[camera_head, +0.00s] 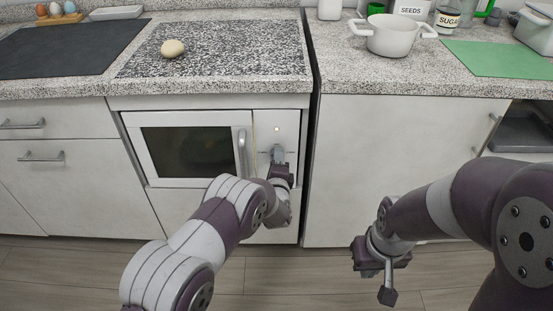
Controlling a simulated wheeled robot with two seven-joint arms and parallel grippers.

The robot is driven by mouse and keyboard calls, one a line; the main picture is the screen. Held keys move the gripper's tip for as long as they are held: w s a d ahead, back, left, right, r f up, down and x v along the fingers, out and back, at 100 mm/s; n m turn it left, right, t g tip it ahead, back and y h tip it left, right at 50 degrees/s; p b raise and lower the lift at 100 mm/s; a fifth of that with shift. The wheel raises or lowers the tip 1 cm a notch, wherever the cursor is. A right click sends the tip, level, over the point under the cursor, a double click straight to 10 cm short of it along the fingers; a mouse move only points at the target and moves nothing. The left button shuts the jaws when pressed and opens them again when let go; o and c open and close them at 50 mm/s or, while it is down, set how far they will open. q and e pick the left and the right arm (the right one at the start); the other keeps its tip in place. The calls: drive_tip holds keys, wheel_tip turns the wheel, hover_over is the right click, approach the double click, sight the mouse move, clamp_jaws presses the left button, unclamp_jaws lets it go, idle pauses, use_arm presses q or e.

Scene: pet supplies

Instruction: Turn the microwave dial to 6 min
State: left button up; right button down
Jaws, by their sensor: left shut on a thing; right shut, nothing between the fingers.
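The white microwave (187,119) is built into the cabinet under the counter. Its door with a dark window is closed, and the upright handle (242,150) is on the door's right side. My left gripper (278,158) is at the panel below the light, shut on the dial. The gripper covers most of the dial, so its setting and markings cannot be read. My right gripper (388,287) is shut and empty, low above the floor at right.
The counter above holds a round pale ball (173,48), a white pot (388,35), a seeds jar (411,9), a sugar jar (447,17) and a green mat (500,58). Cabinet fronts (400,150) stand right of the microwave. The floor in front is clear.

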use_arm(q)
drive_tip(key=shift+m, duration=0.3)
idle(0.4)
drive_tip(key=o, duration=1.1)
drive_tip(key=shift+c, duration=0.2)
drive_tip(key=s+p, duration=0.3)
drive_tip(key=s, duration=0.9)
drive_tip(key=shift+s+r, duration=0.35)
drive_tip(key=shift+r, duration=0.05)
